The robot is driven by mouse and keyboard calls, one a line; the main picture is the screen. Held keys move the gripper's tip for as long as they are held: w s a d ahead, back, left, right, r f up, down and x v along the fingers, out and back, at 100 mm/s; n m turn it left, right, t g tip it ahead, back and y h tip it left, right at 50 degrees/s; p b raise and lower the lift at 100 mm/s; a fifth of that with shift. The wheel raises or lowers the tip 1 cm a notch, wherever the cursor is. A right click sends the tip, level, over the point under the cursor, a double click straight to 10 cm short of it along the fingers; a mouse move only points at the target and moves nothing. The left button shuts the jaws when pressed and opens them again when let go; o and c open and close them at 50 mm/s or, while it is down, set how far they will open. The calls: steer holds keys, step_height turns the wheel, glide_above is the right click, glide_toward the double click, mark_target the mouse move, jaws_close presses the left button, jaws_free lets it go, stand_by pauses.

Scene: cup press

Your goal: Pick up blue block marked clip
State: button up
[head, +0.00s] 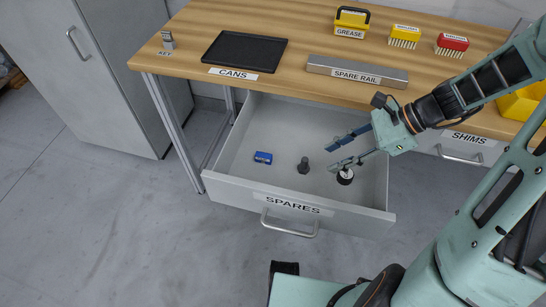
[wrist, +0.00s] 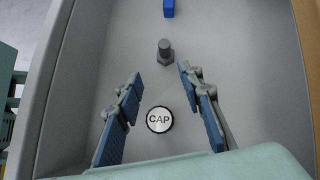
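A small blue block (head: 263,157) lies on the floor of the open SPARES drawer (head: 240,180), towards its left side; its label is too small to read. In the wrist view the blue block (wrist: 168,8) shows at the top edge, partly cut off. My gripper (head: 328,157) is open and empty over the right part of the drawer, well to the right of the block. In the wrist view its two blue-padded fingers (wrist: 158,88) are spread wide apart.
A dark bolt-like piece (head: 303,165) stands in the drawer between block and gripper. A black round piece marked CAP (wrist: 159,119) lies between and below the fingers. Drawer walls surround them. The worktop (head: 300,35) overhangs the drawer's back, with a spare rail (head: 357,72) near its edge.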

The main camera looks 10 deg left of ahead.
mark_target(264, 155)
steer(key=a+m+y+b, duration=0.1)
steer(key=a, duration=0.1)
steer(key=a+f+m+t+y+b, duration=0.1)
steer(key=a+y, duration=0.1)
steer(key=a+f+m+y+b, duration=0.1)
steer(key=a, duration=0.1)
steer(key=shift+w+a, duration=0.1)
steer(key=shift+a, duration=0.05)
steer(key=shift+w+a+r+m+t+y+b, duration=0.2)
steer(key=shift+a+r+m+t+y+b, duration=0.1)
steer(key=shift+a+t+y, duration=0.25)
steer(key=b+x, duration=0.1)
steer(key=x, duration=0.4)
steer(key=shift+a+b, duration=0.2)
steer(key=shift+b, duration=0.1)
steer(key=b+x, duration=0.1)
steer(key=x, duration=0.1)
steer(key=b+x, duration=0.1)
steer(key=x, duration=0.1)
steer(key=shift+s+f, duration=0.25)
steer(key=shift+f, duration=0.05)
steer(key=shift+a+f, duration=0.1)
steer(key=shift+a, duration=0.45)
steer(key=shift+w, duration=0.1)
steer(key=c, duration=0.9)
